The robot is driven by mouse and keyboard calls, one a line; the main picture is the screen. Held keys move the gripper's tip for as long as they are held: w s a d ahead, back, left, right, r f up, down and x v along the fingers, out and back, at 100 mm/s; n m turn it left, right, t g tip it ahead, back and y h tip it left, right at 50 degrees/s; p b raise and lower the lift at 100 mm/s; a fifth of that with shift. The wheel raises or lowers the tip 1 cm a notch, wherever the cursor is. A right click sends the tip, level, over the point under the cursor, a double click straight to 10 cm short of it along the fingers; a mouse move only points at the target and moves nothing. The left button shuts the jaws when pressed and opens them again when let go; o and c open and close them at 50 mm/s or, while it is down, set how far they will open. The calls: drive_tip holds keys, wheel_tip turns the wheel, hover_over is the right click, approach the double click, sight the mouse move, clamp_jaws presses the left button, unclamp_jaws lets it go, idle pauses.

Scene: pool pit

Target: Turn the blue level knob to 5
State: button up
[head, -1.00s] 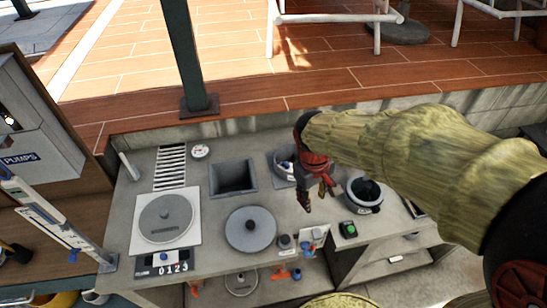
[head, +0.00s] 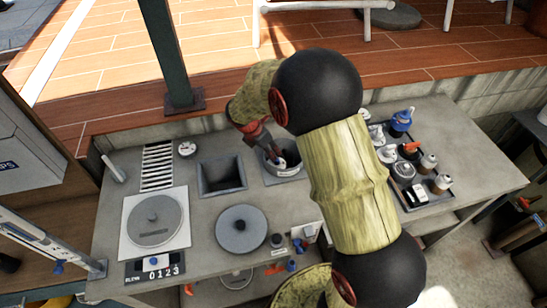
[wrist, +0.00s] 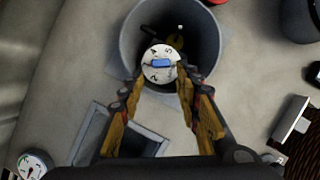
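The blue level knob (wrist: 160,63) is a blue bar lying roughly crosswise on a white round dial (wrist: 152,75) with black digits; 4, 5 and 2 are readable. The dial shows against the mouth of a grey round well (wrist: 128,38), which also shows in the head view (head: 300,175). My gripper (wrist: 160,76) is open, with its yellow fingers on either side of the dial's near part. I cannot tell whether the fingertips touch it. In the head view my red and dark gripper (head: 270,153) reaches down to the well. Which digit the knob points to is unclear.
A square opening (head: 198,177) lies left of the well, and a grey round lid (head: 241,250) in front. A black tray (head: 448,203) with bottles and jars stands at right, behind my arm. A small gauge (head: 187,149) sits at the back left.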

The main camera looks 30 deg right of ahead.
drive_tip(key=b+x, duration=0.1)
drive_tip(key=x, duration=0.6)
drive_tip(key=shift+d+f+b, duration=0.1)
drive_tip(key=shift+f+b, duration=0.15)
drive_tip(key=shift+b, duration=0.05)
drive_tip(key=shift+c, duration=0.6)
drive_tip(key=c, duration=0.7)
clamp_jaws()
